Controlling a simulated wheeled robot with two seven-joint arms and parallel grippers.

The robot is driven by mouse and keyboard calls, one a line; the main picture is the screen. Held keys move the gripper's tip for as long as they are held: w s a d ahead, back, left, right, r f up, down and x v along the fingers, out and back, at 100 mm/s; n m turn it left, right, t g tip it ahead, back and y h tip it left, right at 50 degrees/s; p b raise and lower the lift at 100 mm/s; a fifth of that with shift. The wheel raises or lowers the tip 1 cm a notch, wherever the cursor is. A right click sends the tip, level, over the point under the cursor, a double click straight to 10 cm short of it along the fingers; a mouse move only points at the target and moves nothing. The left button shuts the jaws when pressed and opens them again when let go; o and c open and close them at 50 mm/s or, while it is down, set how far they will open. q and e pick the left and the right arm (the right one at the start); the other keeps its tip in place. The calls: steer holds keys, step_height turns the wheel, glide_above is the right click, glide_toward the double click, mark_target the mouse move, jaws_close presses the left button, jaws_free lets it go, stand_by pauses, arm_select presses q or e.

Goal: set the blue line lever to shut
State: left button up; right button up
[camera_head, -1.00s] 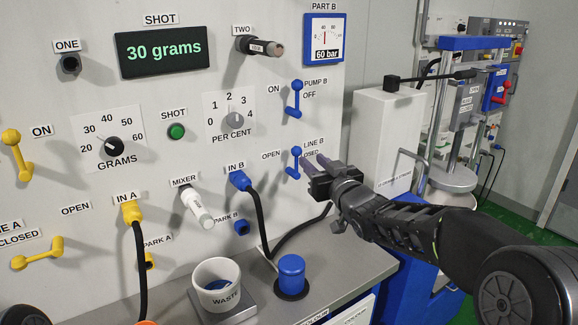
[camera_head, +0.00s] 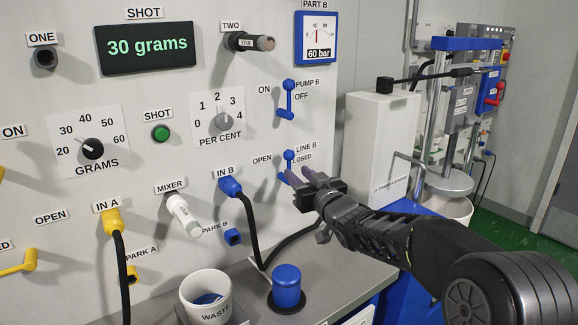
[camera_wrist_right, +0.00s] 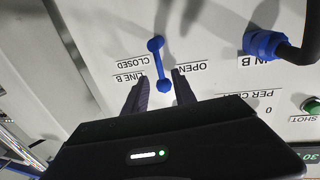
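In the right wrist view, which is upside down, the lever (camera_wrist_right: 159,62) lies between the two parted fingers of my right gripper (camera_wrist_right: 159,78). Gaps show on both sides; contact cannot be told. My left gripper is not in view.
The similar blue PUMP B lever (camera_head: 288,100) is above. The blue IN B plug (camera_head: 230,187) with its black hose and the white mixer nozzle (camera_head: 184,215) stick out at left. A white box (camera_head: 380,145) is at right.

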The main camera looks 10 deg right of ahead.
mark_target(290, 167)
steer(key=w, duration=0.3)
steer(key=w+a+p, duration=0.1)
steer(key=w, duration=0.2)
steer(key=shift+a, duration=0.1)
jaws_close()
stand_by(1.3)
